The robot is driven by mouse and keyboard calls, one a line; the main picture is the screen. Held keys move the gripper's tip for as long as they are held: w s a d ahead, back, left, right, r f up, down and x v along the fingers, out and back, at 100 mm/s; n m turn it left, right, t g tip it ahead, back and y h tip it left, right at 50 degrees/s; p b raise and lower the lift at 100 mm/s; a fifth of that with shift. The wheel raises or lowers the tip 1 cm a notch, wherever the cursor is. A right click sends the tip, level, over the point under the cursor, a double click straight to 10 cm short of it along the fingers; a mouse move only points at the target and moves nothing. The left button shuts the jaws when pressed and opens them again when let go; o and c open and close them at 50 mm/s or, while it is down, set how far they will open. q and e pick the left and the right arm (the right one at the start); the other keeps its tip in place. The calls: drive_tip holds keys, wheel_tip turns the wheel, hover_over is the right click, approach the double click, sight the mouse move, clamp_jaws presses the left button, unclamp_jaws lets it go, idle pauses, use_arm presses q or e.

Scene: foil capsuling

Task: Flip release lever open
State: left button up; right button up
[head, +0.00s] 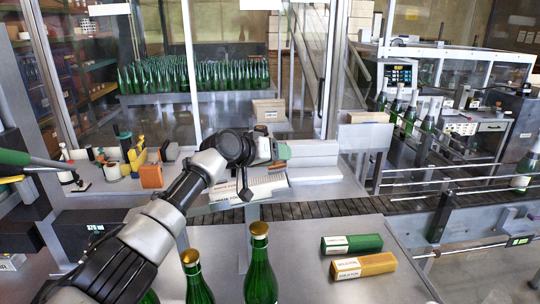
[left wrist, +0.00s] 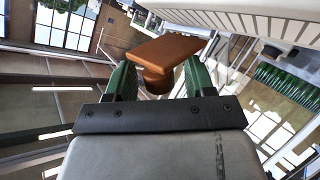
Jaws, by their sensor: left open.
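My left arm reaches in from the lower left in the head view. Its gripper (head: 281,151), with green fingertips, is beside white boxes on the middle counter. In the left wrist view the left gripper (left wrist: 158,74) is open, its two green fingers apart. An orange-brown block (left wrist: 160,50) with a round stub below it (left wrist: 157,82) shows between and beyond the fingers. I cannot tell whether it touches them, or whether it is the release lever. I cannot make out the lever for certain in the head view, where my gripper hides part of the counter. My right gripper is not in view.
Green bottles with gold tops (head: 259,265) stand at the front. Green (head: 351,244) and yellow (head: 363,265) boxes lie to their right on the grey table (head: 330,288). Tools, including an orange item (head: 152,177), stand at left. A conveyor with rails (head: 455,184) runs at right.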

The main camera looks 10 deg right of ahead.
use_arm(q)
drive_tip(key=b+v, duration=0.4)
drive_tip(key=v, duration=0.6)
drive_tip(key=shift+s+a+r, duration=0.15)
drive_tip(key=shift+s+a, duration=0.05)
drive_tip(key=shift+a, duration=0.1)
